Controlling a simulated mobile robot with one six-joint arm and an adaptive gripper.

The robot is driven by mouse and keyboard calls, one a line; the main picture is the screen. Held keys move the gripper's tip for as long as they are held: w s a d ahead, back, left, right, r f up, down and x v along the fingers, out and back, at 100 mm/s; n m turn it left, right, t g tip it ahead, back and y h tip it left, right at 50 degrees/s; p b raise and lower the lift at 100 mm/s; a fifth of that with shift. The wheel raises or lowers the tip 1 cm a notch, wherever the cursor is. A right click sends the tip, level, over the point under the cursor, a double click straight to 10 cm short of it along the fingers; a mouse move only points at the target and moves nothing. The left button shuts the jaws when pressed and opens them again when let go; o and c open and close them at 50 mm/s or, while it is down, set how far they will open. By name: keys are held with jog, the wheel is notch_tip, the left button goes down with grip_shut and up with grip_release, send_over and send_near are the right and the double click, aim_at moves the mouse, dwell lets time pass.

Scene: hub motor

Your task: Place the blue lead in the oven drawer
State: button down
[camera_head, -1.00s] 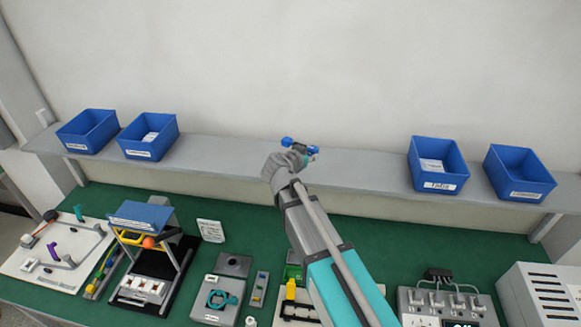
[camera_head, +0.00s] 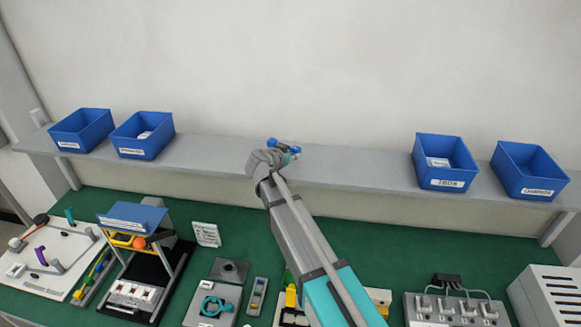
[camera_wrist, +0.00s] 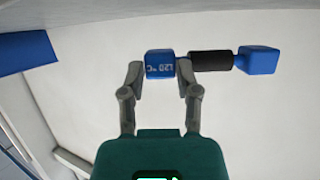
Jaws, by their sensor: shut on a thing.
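The blue lead (camera_wrist: 258,60) shows in the wrist view as two blue blocks joined by a black sleeve. One block carries white lettering that looks like "120 °C". My gripper (camera_wrist: 160,72) is shut on that lettered block, and the sleeve and other block stick out to the right. In the head view, the lead (camera_head: 292,148) is small at the tip of my gripper (camera_head: 284,152), held in front of the shelf. No oven drawer can be made out for certain; a white slotted box (camera_head: 550,285) stands at the lower right.
A grey shelf (camera_head: 345,172) carries two labelled blue bins (camera_head: 143,135) at left and two (camera_head: 528,170) at right. The green bench (camera_head: 400,245) below holds a folding stand (camera_head: 140,255), a white board (camera_head: 50,262), a grey terminal unit (camera_head: 455,308) and small fixtures.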

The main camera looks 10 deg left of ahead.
aim_at(290, 168)
dwell(0.3)
jog(key=shift+w+a+f+b, duration=0.2)
jog(key=shift+f+b, duration=0.15)
jog(key=shift+w+a+f+b, duration=0.15)
jog(key=shift+f+b, duration=1.5)
jog(key=shift+f, duration=0.05)
jog(key=shift+c, duration=1.7)
grip_release()
jog(key=shift+s, duration=0.1)
jog(key=shift+r, duration=0.1)
